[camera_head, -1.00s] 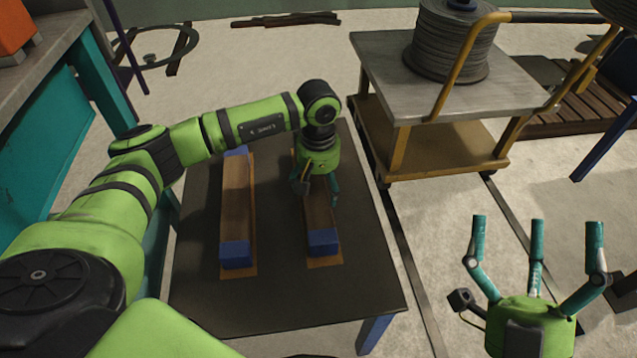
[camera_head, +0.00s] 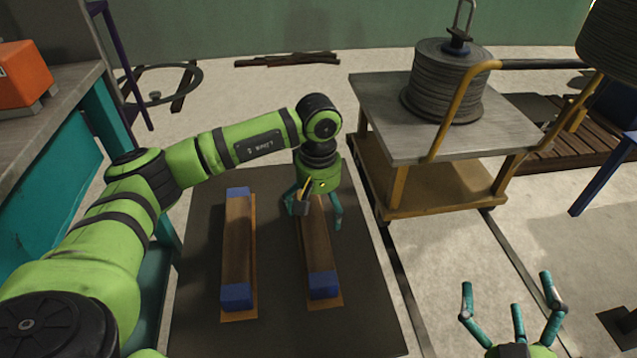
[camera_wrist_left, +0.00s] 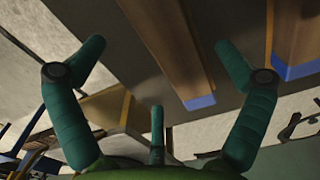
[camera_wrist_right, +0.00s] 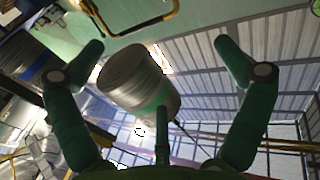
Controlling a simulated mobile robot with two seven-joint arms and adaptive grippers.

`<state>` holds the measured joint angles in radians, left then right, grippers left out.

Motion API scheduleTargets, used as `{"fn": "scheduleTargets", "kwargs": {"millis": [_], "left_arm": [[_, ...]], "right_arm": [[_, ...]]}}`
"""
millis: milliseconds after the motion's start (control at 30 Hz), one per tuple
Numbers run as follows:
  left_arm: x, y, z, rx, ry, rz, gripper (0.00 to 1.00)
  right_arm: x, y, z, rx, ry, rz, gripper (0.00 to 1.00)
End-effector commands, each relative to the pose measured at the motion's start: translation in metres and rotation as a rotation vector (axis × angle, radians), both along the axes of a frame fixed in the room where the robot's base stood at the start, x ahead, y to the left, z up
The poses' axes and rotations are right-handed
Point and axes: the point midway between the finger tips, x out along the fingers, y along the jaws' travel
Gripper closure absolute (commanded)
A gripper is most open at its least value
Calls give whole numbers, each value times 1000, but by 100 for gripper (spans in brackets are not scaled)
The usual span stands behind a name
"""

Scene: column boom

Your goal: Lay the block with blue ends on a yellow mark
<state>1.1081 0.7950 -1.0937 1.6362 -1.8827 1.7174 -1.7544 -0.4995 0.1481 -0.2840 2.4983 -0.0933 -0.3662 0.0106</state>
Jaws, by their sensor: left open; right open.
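Two long brown blocks with blue ends lie on a dark table (camera_head: 280,330). The left block (camera_head: 238,243) and the right block (camera_head: 316,250) each rest on a dull yellow strip, the left mark (camera_head: 240,315) and the right mark (camera_head: 328,303). My left gripper (camera_head: 315,222) points down over the far part of the right block, hiding its far end. It is open with nothing seen between its fingers. In the left wrist view one block (camera_wrist_left: 165,40) shows between the fingers, apart from them. My right gripper (camera_head: 512,305) is open, empty and points up, right of the table.
A cart (camera_head: 400,85) with a cable reel (camera_head: 445,85) stands beyond the table to the right. A teal workbench (camera_head: 50,150) with an orange box (camera_head: 22,75) is at the left. Bare table lies between and around the blocks.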

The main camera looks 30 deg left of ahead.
Motion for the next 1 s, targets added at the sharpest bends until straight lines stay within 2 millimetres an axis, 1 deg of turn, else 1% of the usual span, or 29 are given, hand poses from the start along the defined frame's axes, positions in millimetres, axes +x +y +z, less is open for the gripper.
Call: {"fn": "scheduleTargets", "kwargs": {"millis": [33, 200, 300, 400, 600, 1000], "left_arm": [[1, 0, 11, -1, -4, 0, 0], [0, 0, 35, 0, -3, 0, 0], [0, 0, 45, -1, -2, -1, 0], [0, 0, 52, -2, -1, -1, 0], [0, 0, 56, -1, -1, 0, 0], [0, 0, 56, -1, -1, -1, 0]], "right_arm": [[0, -3, -9, -13, 57, -10, 0], [-3, -15, -45, -58, 240, -39, 0], [-6, -20, -61, -77, 320, -51, 0], [-10, -24, -71, -90, 373, -59, 0], [-12, -27, -80, -100, 413, -65, 0], [-12, -27, -79, -99, 412, -65, 0]]}}
